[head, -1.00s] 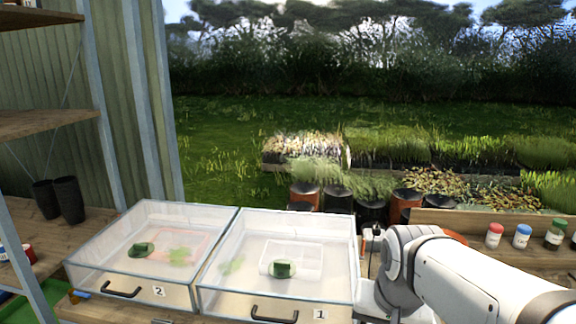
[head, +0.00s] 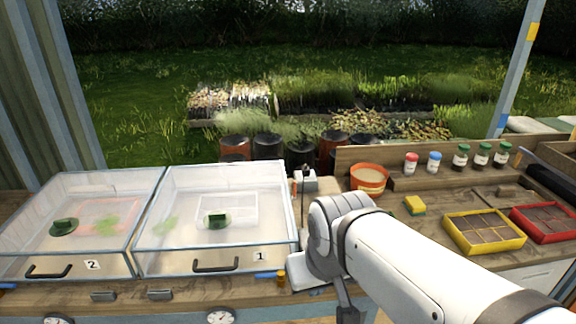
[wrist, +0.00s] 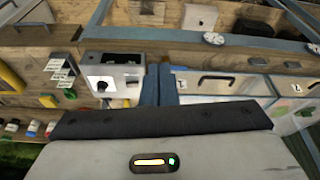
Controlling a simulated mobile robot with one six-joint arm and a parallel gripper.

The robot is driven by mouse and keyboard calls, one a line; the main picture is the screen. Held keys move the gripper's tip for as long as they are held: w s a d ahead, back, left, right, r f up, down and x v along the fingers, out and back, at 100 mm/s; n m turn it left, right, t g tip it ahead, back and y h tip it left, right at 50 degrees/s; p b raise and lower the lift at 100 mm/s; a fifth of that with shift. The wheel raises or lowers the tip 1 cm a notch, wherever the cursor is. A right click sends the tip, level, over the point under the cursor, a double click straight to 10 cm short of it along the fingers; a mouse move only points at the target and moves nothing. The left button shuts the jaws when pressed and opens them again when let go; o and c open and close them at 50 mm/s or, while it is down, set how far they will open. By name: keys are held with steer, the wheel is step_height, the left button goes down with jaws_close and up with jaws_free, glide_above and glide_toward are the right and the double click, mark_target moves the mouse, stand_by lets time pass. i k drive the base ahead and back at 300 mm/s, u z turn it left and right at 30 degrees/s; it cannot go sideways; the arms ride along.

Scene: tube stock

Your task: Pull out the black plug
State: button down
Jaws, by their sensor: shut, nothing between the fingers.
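In the wrist view a pale metal box (wrist: 92,63) stands on the wooden bench. A small round black thing, apparently the black plug (wrist: 102,87), sits on its white face. Whether it is seated in a hole is too small to tell. My gripper (wrist: 160,118) shows as a dark bar across the lower middle, shut and empty, apart from the plug. In the head view my white arm covers much of this area. Part of a pale box (head: 318,184) shows just behind the arm.
Clear lidded boxes 2 (head: 140,195) and 1 (head: 250,172) stand left of my arm. Bare bench shows near the sponge.

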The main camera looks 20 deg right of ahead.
mark_target(307, 170)
steer(key=k, duration=0.65)
steer(key=z, duration=0.5)
steer(key=i, duration=1.45)
steer(key=u, duration=0.2)
